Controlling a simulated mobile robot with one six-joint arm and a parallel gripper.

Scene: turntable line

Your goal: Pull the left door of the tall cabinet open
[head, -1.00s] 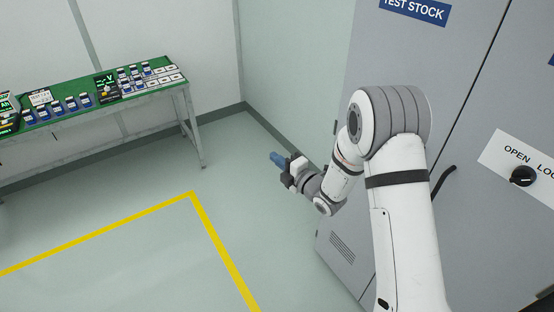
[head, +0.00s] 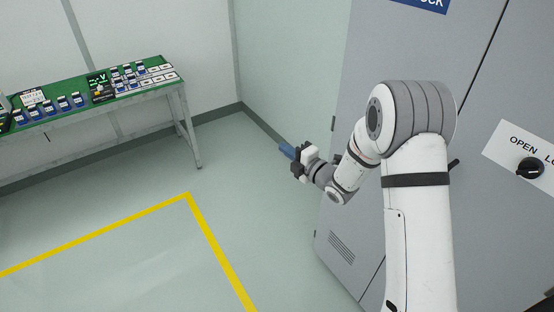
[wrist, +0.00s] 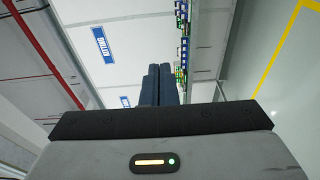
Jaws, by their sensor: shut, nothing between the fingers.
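The tall cabinet's grey left door (head: 420,55) stands at the right of the head view and looks closed against the seam. Its black handle (head: 454,163) is mostly hidden behind my arm, with only its upper end showing. My gripper (head: 284,150) is in front of and left of the door, pointing left, away from the handle. In the wrist view, its two blue fingers (wrist: 158,85) are together with nothing between them. The door is not recognisable in the wrist view.
The right door carries a black knob (head: 530,168) on a white plate (head: 500,150) reading "OPEN" and a cut-off word. A green-topped bench (head: 85,108) with small items stands at the back left. The floor between is clear, with a yellow line (head: 215,238).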

